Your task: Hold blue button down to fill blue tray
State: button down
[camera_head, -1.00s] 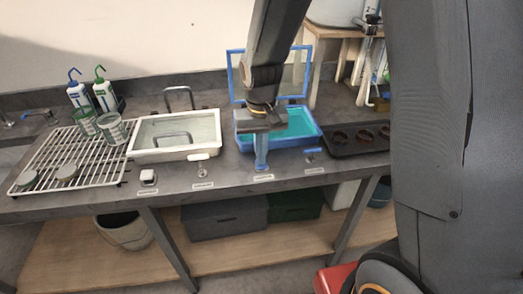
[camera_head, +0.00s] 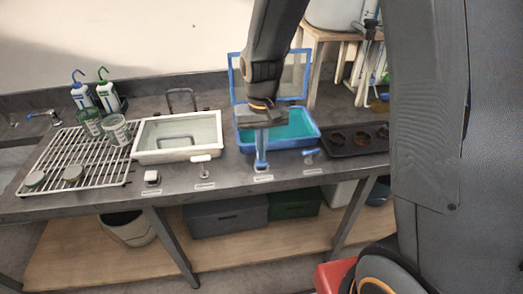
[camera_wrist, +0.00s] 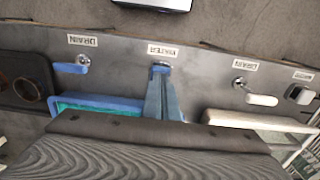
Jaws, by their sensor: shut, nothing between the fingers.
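The blue tray (camera_head: 317,133) stands on the bench with its blue lid raised at the back, and teal liquid lies in it. Part of its rim shows in the wrist view (camera_wrist: 100,101). My gripper (camera_head: 261,166) is shut and points down in front of the tray. In the wrist view its fingertips (camera_wrist: 161,74) are at the blue button (camera_wrist: 161,67) beside the WATER label. The fingers mostly cover the button, so I cannot tell how far it is pressed. A blue drain lever (camera_head: 310,152) stands right of the gripper.
Left are a white tray (camera_head: 139,157), its drain lever (camera_head: 201,158) and a white button (camera_head: 152,177). A wire rack (camera_head: 60,158) holds cups and discs. A dark tray (camera_head: 334,149) with brown rings lies right. The bench's front edge is close to the gripper.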

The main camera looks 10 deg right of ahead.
notch_tip(320, 180, up, 12)
jog(key=b, duration=0.2)
jog(key=shift+w+f, duration=0.15)
jog(key=shift+f, duration=0.1)
dwell(0.6)
jog(key=s+d+f+t, duration=0.1)
jog(key=s+d+f, duration=0.7)
jog(key=s, duration=0.3)
jog(key=shift+s+d, duration=0.15)
jog(key=shift+d, duration=0.1)
dwell(0.6)
